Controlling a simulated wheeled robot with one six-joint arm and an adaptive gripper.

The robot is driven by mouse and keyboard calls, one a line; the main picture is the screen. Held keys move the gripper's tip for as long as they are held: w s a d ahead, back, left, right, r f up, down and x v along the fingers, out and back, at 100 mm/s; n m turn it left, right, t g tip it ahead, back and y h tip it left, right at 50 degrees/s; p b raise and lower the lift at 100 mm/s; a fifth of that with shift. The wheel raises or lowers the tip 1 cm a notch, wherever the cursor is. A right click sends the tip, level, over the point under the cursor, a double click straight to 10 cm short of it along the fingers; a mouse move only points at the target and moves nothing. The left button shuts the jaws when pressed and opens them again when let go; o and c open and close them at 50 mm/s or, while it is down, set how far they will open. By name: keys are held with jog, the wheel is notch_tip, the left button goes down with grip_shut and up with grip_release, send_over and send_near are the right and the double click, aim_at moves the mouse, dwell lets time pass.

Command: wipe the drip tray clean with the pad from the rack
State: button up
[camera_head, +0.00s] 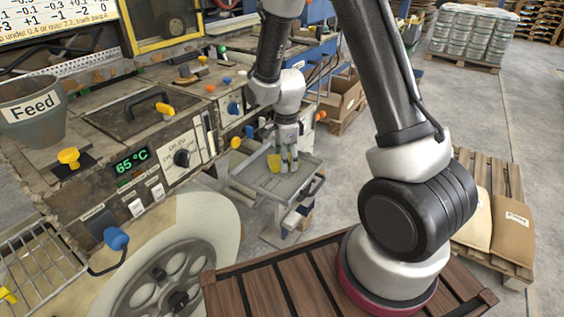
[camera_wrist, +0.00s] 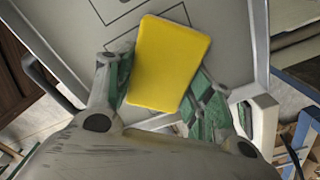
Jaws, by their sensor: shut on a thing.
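My gripper (camera_head: 288,166) is shut on a yellow pad (camera_head: 274,162), which it holds over the drip tray (camera_head: 298,187). In the wrist view the pad (camera_wrist: 168,64) is gripped between the green-lined fingers and tilted a little. The tray (camera_wrist: 62,22) is pale grey with a raised rim and dark line marks on its floor. A dark handle shows at its side. I cannot tell whether the pad touches the tray floor. The part of the tray under the pad and fingers is hidden. No spill shows clearly on the visible floor.
The machine's worn front panel with a 65 °C display (camera_head: 132,161), knobs and levers stands left of the tray. A wire rack (camera_head: 38,262) is at the lower left. A large pale wheel (camera_head: 190,262) is below the panel. An open cardboard box (camera_head: 340,97) lies behind the tray.

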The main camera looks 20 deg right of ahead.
aim_at(275, 176)
jog(key=shift+w+d, duration=0.6)
jog(key=shift+d, duration=0.25)
jog(key=shift+w+d+r, duration=0.25)
jog(key=shift+w+d, duration=0.35)
jog(key=shift+w, duration=0.05)
jog(key=shift+w+d+r, duration=0.1)
jog(key=shift+w, duration=0.15)
jog(key=shift+w+a+r, duration=0.15)
jog(key=shift+w+a, duration=0.1)
jog(key=shift+w, duration=0.25)
jog(key=shift+s+d, duration=0.15)
jog(key=shift+s, duration=0.5)
jog(key=shift+s+a, duration=0.35)
jog(key=shift+s, duration=0.25)
jog(key=shift+s+a, duration=0.1)
jog(key=shift+a, duration=0.25)
jog(key=shift+s+a+f, duration=0.1)
jog(key=shift+s+a, duration=0.7)
jog(key=shift+a, duration=0.25)
jog(key=shift+s+a+f, duration=0.1)
jog(key=shift+s+a, duration=0.65)
jog(key=shift+a, duration=0.3)
jog(key=shift+s+a, duration=0.8)
jog(key=shift+a, duration=0.25)
